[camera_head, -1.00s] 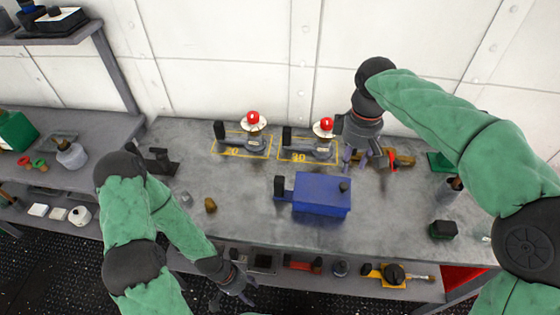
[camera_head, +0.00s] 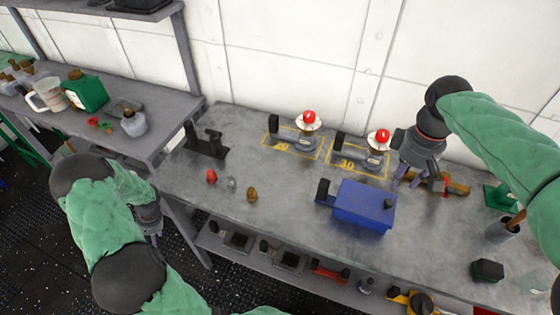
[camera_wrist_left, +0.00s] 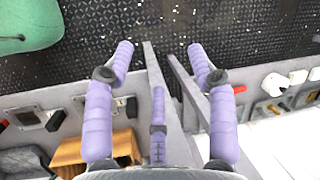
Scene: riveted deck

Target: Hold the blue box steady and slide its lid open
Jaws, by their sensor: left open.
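My right gripper (camera_head: 406,182) hangs just behind and right of the box, fingers down and apart, with no visible contact with the box. My left gripper (camera_head: 152,232) is off the bench's left end, far from the box. In the left wrist view (camera_wrist_left: 158,58) its purple fingers are spread and empty above the floor and bench edges.
Two red-knobbed fixtures (camera_head: 308,120) stand in yellow outlines behind the box. Small red and brown pieces (camera_head: 252,194) lie left of the box. A second bench (camera_head: 165,133) adjoins at left; a lower shelf runs beneath.

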